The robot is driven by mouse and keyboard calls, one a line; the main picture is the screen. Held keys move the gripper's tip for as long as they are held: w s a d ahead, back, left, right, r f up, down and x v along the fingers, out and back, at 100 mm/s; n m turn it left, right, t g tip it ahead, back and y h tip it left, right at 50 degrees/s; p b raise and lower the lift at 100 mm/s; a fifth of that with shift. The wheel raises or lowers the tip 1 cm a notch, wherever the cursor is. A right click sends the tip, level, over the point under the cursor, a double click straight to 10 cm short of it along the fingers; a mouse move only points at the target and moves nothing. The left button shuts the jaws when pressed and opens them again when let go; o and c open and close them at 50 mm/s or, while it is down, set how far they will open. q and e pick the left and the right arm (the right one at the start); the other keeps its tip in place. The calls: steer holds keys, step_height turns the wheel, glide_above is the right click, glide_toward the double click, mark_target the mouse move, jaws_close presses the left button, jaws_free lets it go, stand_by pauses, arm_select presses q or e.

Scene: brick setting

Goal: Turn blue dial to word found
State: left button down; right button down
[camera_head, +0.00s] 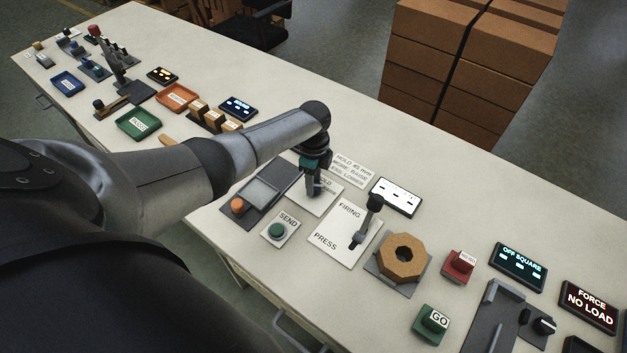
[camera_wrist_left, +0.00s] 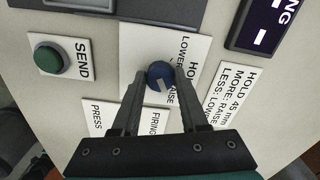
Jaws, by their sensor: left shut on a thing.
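The blue dial (camera_wrist_left: 160,73) has a pale pointer mark and sits on a white plate (camera_wrist_left: 140,45) in the left wrist view. Words HOLD, LOWER and RAISE show beside it, partly covered by the dial and a finger. My left gripper (camera_wrist_left: 160,84) points down and is shut on the dial, one finger on each side. In the head view my left gripper (camera_head: 315,188) stands over the same plate (camera_head: 327,204) and hides the dial. A card (camera_wrist_left: 236,95) reads HOLD 45 mm, MORE: RAISE, LESS: LOWER. My right gripper is not in view.
A green SEND button (camera_head: 277,230) and a FIRING/PRESS plate with a lever (camera_head: 374,203) are close in front. An orange-knobbed device (camera_head: 238,205) is to the left, an octagonal block (camera_head: 383,265) to the right.

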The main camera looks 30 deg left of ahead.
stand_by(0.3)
arm_select(q)
steer(key=shift+c, duration=2.1)
jaws_free()
step_height(320, 180, up, 15)
steer(key=p, duration=0.4)
steer(key=shift+r+p, duration=0.15)
steer(key=shift+p, duration=0.2)
